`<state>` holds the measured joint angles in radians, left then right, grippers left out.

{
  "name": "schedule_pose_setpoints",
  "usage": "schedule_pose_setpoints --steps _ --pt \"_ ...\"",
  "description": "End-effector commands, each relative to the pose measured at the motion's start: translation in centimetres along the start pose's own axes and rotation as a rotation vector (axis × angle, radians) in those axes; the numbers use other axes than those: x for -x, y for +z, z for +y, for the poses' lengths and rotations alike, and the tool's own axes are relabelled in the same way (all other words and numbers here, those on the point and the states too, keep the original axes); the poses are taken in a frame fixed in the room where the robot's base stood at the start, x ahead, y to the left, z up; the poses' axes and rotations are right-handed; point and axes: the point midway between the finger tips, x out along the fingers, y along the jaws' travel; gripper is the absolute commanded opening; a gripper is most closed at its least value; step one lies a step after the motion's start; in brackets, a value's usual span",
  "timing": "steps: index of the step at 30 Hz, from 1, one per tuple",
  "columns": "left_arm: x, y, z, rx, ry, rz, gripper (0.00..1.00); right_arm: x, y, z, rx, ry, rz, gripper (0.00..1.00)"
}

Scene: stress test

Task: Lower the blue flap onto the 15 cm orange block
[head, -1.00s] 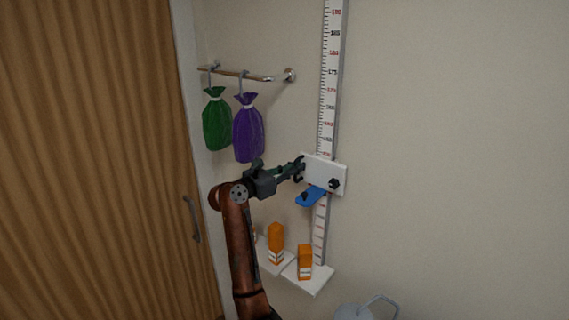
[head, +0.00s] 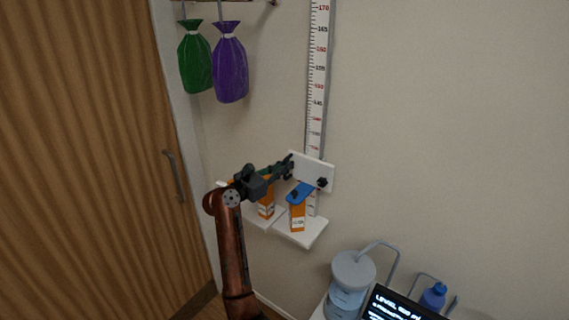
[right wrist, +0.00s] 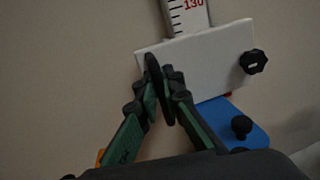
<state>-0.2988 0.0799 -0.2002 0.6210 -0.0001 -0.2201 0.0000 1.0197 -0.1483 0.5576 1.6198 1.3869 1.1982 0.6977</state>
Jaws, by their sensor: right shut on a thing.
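The white slider plate (head: 312,173) sits on the wall ruler, with the blue flap (head: 299,193) sticking out below it. My right gripper (head: 289,166) is shut on the plate's left side. The right wrist view shows its green and black fingers (right wrist: 162,82) closed at the white plate (right wrist: 205,66), with the blue flap (right wrist: 232,122) below. An orange block (head: 298,217) stands upright on a white shelf directly under the flap. The flap overlaps its top; I cannot tell whether they touch. Another orange block (head: 266,208) stands to its left, partly behind my arm. Block labels are too small to read.
The ruler (head: 318,85) runs up the wall. The white shelf (head: 301,236) carries the right block. Green (head: 195,60) and purple (head: 230,65) bags hang at upper left. A grey-lidded container (head: 352,270), dark screen (head: 395,308) and blue bottle (head: 433,296) are lower right.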

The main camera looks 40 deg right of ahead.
Motion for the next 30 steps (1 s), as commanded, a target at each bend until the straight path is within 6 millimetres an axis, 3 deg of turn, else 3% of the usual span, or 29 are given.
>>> schedule_pose_setpoints --steps 10,11,18,26,30 --pt "-0.1 0.1 0.0 0.0 0.0 0.0 0.32 0.1 -0.6 0.1 0.005 0.002 0.006 0.0" --pt "-0.1 0.1 0.0 0.0 0.0 0.0 0.32 0.1 -0.6 0.1 0.005 0.002 0.007 0.09" --pt "-0.1 0.1 0.0 0.001 0.0 -0.001 0.32 0.0 -0.4 0.0 0.004 0.0 0.004 0.25" --pt "0.0 0.5 -0.1 0.001 -0.002 -0.005 0.32 0.0 -0.3 0.0 0.003 -0.001 0.003 0.25" --pt "0.0 0.4 -0.1 0.001 -0.001 -0.005 0.32 1.0 -0.3 0.1 0.003 0.001 0.003 0.25"
